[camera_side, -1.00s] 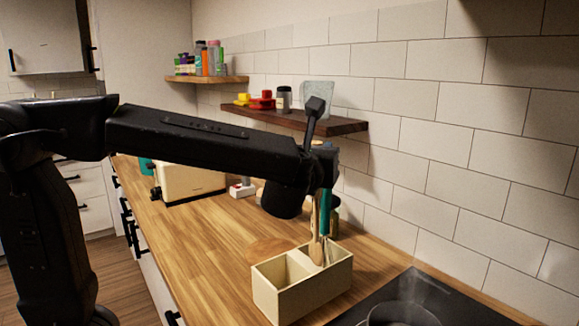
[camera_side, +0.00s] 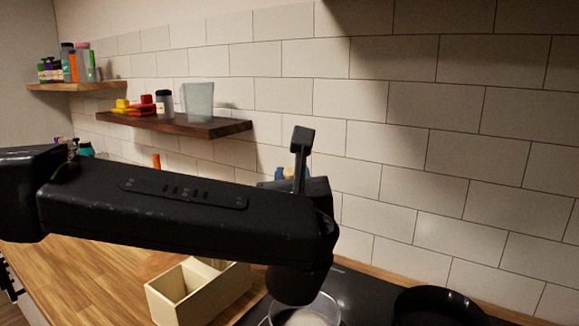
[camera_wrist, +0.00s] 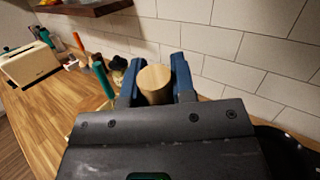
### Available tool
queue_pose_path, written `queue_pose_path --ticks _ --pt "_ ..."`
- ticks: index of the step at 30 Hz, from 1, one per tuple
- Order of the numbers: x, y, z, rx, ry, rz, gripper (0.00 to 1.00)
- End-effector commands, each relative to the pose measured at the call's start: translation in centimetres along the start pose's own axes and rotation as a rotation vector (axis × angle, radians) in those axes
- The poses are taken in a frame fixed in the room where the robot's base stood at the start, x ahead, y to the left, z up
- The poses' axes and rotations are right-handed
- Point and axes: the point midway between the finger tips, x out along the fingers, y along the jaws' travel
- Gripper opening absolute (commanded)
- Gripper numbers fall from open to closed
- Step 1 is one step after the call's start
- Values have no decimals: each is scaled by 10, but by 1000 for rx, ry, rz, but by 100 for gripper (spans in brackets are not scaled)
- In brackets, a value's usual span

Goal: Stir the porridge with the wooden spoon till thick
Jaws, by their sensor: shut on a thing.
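In the wrist view the blue fingers of my gripper (camera_wrist: 156,78) are shut on the wooden spoon (camera_wrist: 153,86); the round end of its handle shows between them. In the side view my arm hides most of the gripper and the spoon, so I cannot tell whether the spoon touches the porridge. A clear-walled pot (camera_side: 334,312) stands at the bottom edge, under my wrist and partly cut off. Pale porridge (camera_side: 306,318) shows inside it.
A cream divided utensil box (camera_side: 188,303) stands left of the pot on the wooden counter (camera_side: 75,275). A black pan (camera_side: 440,304) is to the right. A dark shelf (camera_side: 190,126) is on the tiled wall. A toaster (camera_wrist: 30,63) stands farther off.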

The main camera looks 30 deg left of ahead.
Motion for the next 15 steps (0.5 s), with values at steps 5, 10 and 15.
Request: queue_pose_path --ticks 5,10,15 --pt "-3 2 -17 2 0 0 1" --pt "-5 4 -33 2 0 -1 1" --pt "-8 5 -49 2 0 -1 1"
